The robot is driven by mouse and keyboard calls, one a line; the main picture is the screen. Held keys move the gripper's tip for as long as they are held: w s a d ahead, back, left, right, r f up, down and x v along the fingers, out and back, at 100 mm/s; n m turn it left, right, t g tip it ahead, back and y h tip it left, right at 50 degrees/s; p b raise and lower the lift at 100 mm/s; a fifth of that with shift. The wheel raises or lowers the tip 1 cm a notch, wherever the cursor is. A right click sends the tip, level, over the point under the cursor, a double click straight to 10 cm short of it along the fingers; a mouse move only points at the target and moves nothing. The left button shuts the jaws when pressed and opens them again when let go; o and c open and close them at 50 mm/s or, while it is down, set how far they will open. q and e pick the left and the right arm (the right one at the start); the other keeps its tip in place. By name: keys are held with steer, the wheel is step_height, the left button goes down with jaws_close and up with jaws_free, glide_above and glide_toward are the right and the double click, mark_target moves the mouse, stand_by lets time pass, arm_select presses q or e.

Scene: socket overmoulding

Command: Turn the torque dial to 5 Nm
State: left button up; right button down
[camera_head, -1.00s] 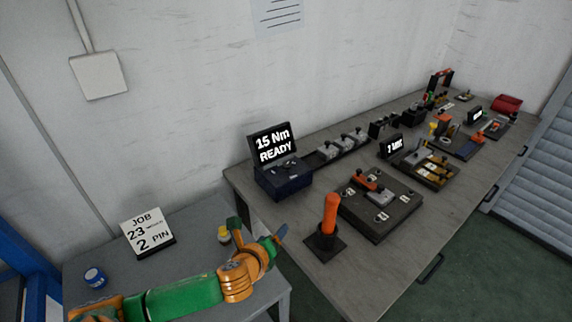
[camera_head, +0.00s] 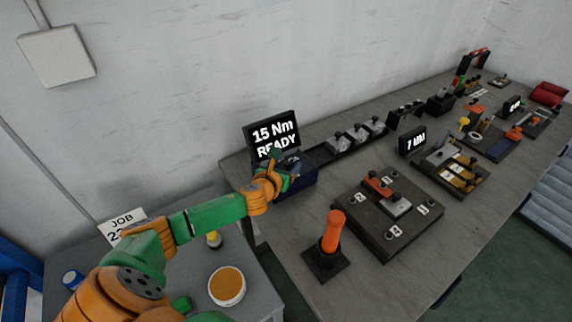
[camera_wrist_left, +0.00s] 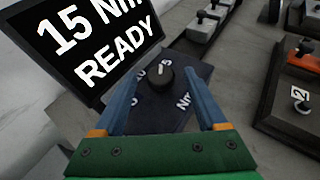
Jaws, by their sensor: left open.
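The torque dial (camera_wrist_left: 159,79) is a round black knob with a pale pointer mark, on top of a dark blue box (camera_head: 302,185). In the left wrist view the knob lies between and just beyond the fingertips of my left gripper (camera_wrist_left: 162,85). The fingers are open, one on each side, and I cannot tell whether they touch it. The screen (camera_head: 273,136) behind the box reads "15 Nm READY"; it also shows in the left wrist view (camera_wrist_left: 90,40). In the head view my left gripper (camera_head: 284,166) is over the box and hides the knob. My right gripper is not in view.
An orange-handled tool (camera_head: 333,232) stands in a black holder at the bench front. A dark fixture plate (camera_head: 388,218) lies to its right. A rail with grey blocks (camera_head: 352,139) runs behind. A job card (camera_head: 122,226) stands on the lower side table.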

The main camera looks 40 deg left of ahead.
arm_select(q)
steer(key=shift+w, duration=0.15)
steer(key=shift+c, duration=0.4)
steer(key=shift+s+r, duration=0.15)
steer(key=shift+s, duration=0.1)
steer(key=c, duration=0.3)
jaws_close()
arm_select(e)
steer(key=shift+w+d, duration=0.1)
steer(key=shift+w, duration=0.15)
